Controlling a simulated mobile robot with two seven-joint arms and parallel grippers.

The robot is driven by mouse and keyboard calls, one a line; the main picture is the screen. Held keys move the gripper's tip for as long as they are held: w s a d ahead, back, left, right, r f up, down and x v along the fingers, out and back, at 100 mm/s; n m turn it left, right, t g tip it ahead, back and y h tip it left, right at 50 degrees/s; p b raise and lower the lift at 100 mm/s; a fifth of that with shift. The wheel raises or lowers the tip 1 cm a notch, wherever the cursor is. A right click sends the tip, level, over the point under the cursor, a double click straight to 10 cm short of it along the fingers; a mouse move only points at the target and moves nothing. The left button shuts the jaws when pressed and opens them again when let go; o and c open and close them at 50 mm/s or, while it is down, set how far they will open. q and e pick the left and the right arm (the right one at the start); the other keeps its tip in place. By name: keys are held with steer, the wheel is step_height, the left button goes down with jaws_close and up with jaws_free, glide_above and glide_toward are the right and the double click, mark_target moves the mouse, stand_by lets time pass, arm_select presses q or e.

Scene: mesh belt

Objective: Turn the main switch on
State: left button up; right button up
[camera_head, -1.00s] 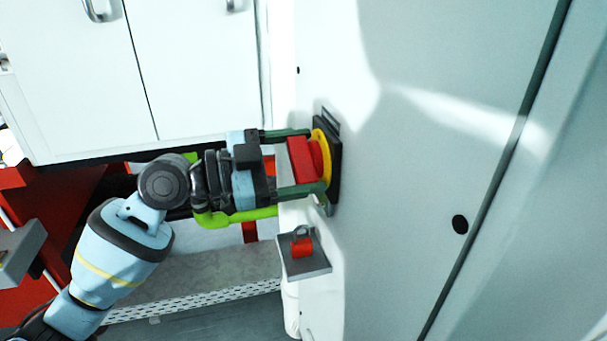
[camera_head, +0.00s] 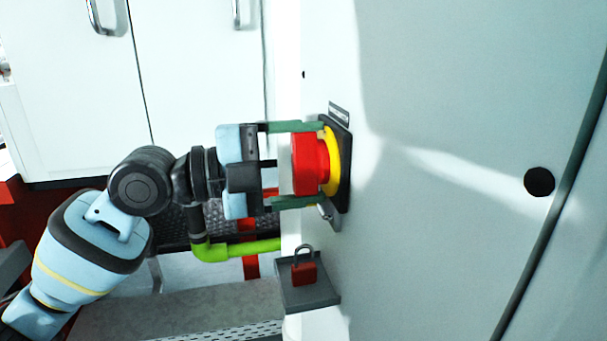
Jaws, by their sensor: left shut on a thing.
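The main switch is a red knob (camera_head: 306,164) on a yellow ring (camera_head: 333,161) with a black backing plate, mounted on the side of a pale cabinet. My left gripper (camera_head: 298,166) reaches it from the left, level with it. One green finger lies above the red knob and one below, and the jaws are shut on it. The fingertips reach close to the yellow ring. Part of the knob's left end is near the gripper's palm. My right gripper is not in view.
A red padlock (camera_head: 304,272) sits on a small grey shelf (camera_head: 312,294) just below the switch. A bright green pipe (camera_head: 235,249) runs behind and below my left gripper. White cabinet doors (camera_head: 195,70) stand at the back left.

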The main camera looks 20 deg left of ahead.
mark_target(293, 166)
arm_select(q)
steer(key=shift+m+b, duration=0.4)
steer(key=shift+m, duration=0.5)
steer(key=o, duration=1)
steer(key=shift+a, duration=0.1)
steer(key=b+v, duration=0.1)
steer(key=v, duration=0.5)
steer(key=shift+f, duration=0.1)
steer(key=shift+s+a+b, duration=0.35)
steer(key=shift+s+a, duration=0.2)
steer(key=shift+s, duration=0.1)
